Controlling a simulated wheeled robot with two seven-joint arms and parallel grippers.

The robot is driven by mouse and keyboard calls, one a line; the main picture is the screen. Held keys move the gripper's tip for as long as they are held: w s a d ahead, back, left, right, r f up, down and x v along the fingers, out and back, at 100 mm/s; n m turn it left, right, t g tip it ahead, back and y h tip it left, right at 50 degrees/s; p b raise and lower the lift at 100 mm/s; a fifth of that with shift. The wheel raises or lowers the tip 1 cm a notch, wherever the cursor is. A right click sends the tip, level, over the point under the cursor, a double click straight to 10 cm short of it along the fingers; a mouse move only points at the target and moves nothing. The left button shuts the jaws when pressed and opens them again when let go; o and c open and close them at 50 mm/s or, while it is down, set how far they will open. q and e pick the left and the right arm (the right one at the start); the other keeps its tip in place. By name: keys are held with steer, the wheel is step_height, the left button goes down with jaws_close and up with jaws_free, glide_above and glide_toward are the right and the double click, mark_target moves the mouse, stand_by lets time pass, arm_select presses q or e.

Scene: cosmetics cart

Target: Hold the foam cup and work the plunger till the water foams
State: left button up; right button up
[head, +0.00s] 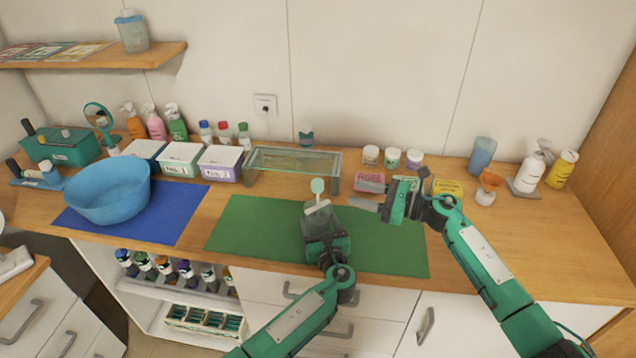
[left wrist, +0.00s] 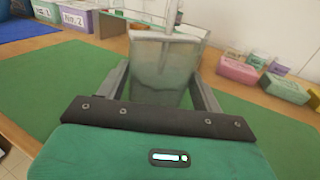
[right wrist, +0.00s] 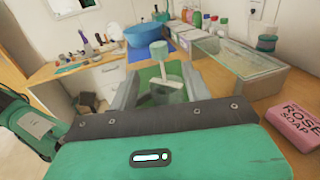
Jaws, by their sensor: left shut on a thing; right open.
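The foam cup (head: 324,221) is a translucent grey-green vessel standing on the green mat (head: 250,222). My left gripper (head: 319,230) is shut on the cup; in the left wrist view the cup (left wrist: 165,68) sits between both fingers. The plunger (head: 317,187) rises from the cup with a pale green round knob and a white crosspiece; its knob (right wrist: 158,50) also shows in the right wrist view. My right gripper (head: 366,210) is open and empty, to the right of the plunger and apart from it. The water's surface is too unclear to judge for foam.
A glass-topped stand (head: 293,161) is behind the mat. A pink soap box (head: 370,182) and a yellow box (head: 447,188) lie behind my right gripper. A blue bowl (head: 108,190) is on the blue mat at left. The mat's left part is clear.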

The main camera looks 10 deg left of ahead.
mark_target(317, 181)
steer(key=x, duration=1.2)
steer(key=shift+s+r, duration=0.2)
